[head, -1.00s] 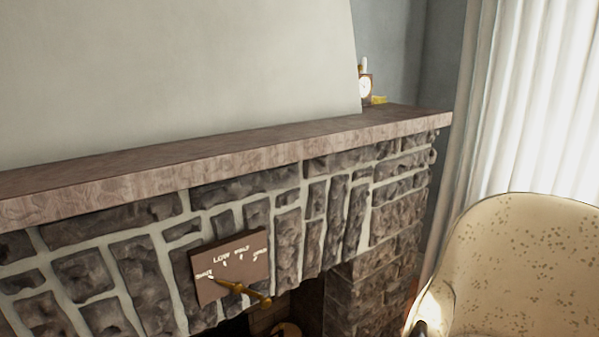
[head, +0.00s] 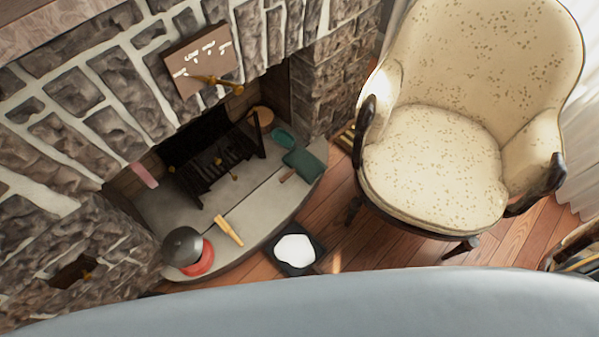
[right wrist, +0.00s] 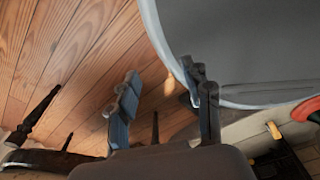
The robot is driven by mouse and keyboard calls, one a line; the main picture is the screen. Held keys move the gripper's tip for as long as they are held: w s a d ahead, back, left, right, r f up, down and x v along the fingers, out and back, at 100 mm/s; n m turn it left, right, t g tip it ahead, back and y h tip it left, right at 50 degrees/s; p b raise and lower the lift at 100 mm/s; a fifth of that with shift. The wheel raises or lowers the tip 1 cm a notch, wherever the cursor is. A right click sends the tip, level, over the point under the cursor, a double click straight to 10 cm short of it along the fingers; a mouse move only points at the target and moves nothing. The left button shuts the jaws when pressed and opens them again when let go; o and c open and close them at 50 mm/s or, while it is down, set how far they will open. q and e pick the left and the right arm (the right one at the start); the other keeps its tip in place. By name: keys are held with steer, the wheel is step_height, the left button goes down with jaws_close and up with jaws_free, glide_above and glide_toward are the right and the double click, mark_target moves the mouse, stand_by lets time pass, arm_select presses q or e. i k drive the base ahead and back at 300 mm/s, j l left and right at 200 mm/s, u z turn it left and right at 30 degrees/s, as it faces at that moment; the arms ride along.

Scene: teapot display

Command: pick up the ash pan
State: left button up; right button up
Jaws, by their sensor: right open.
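A square black pan (head: 312,265) with a white patch inside lies flat on the wooden floor, against the front edge of the hearth, in the head view; I take it as the ash pan. A green dustpan-like piece (head: 303,163) lies on the hearth's right end. My right gripper (right wrist: 165,88) is open and empty over the wooden floor in the right wrist view. I cannot clearly make out the black pan there; the right finger covers part of that area. Neither gripper shows in the head view.
The stone hearth (head: 262,226) holds a grate (head: 215,170), a yellow-handled tool (head: 228,230) and a red pot (head: 200,262) with a dark lid. A cream armchair (head: 435,160) stands to the right. A pale blue-grey curved surface fills the head view's bottom. Floor between pan and chair is clear.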

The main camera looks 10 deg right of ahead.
mark_target(295, 250)
steer(key=k+z, duration=0.25)
steer(key=k, duration=0.9)
